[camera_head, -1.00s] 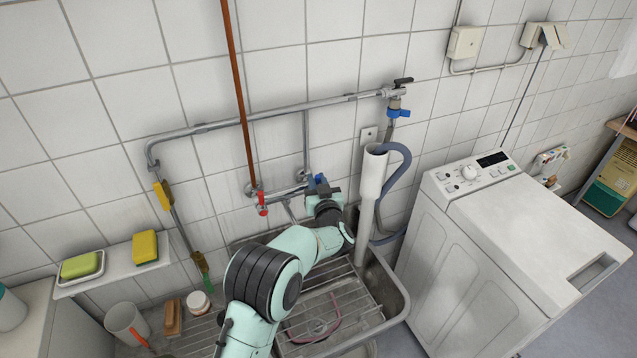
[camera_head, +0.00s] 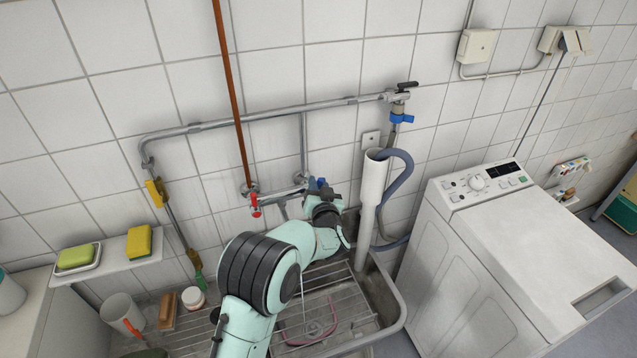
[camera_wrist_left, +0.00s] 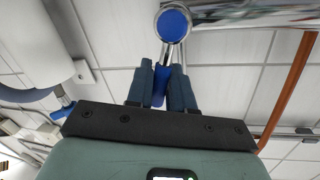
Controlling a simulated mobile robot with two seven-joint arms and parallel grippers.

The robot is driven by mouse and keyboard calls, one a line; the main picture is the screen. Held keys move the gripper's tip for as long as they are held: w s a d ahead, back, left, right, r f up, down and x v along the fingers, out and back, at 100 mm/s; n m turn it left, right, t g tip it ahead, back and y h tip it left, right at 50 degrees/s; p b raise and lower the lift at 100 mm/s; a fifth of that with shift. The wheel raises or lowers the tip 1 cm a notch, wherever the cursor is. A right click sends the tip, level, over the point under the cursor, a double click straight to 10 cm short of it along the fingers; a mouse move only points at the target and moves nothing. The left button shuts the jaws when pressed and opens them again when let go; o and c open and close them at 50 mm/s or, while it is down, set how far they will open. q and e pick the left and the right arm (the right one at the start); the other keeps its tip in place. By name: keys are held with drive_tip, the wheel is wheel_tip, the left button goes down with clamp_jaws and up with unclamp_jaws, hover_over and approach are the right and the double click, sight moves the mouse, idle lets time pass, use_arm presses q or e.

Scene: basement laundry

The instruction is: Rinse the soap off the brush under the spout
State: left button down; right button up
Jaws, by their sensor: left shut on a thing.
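The wall tap (camera_head: 285,195) has a red handle on its left and a blue one on its right. My left gripper (camera_head: 322,196) is at the blue end of the tap; my arm hides most of it in the head view. In the left wrist view my gripper's fingers (camera_wrist_left: 162,88) are shut on the blue tap lever (camera_wrist_left: 159,84), below the round blue cap (camera_wrist_left: 173,25). A grey spout (camera_head: 282,211) shows partly behind my arm. A wooden brush (camera_head: 167,310) lies left of the sink; I cannot tell if it is soapy. My right gripper is not in view.
The sink (camera_head: 398,318) has a wire rack and a pink loop (camera_head: 305,338). A white standpipe (camera_head: 372,190) with a grey hose stands close right of my gripper. A washing machine (camera_head: 480,260) stands right.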

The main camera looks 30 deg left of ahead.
use_arm(q)
drive_tip(key=c, duration=1.1)
unclamp_jaws()
drive_tip(key=shift+s, duration=0.1)
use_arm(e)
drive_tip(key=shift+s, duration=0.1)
use_arm(q)
drive_tip(key=b+v, duration=0.2)
drive_tip(key=v, duration=1.1)
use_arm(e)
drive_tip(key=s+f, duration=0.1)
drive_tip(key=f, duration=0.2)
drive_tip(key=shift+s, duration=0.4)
use_arm(q)
drive_tip(key=shift+s+r, duration=0.1)
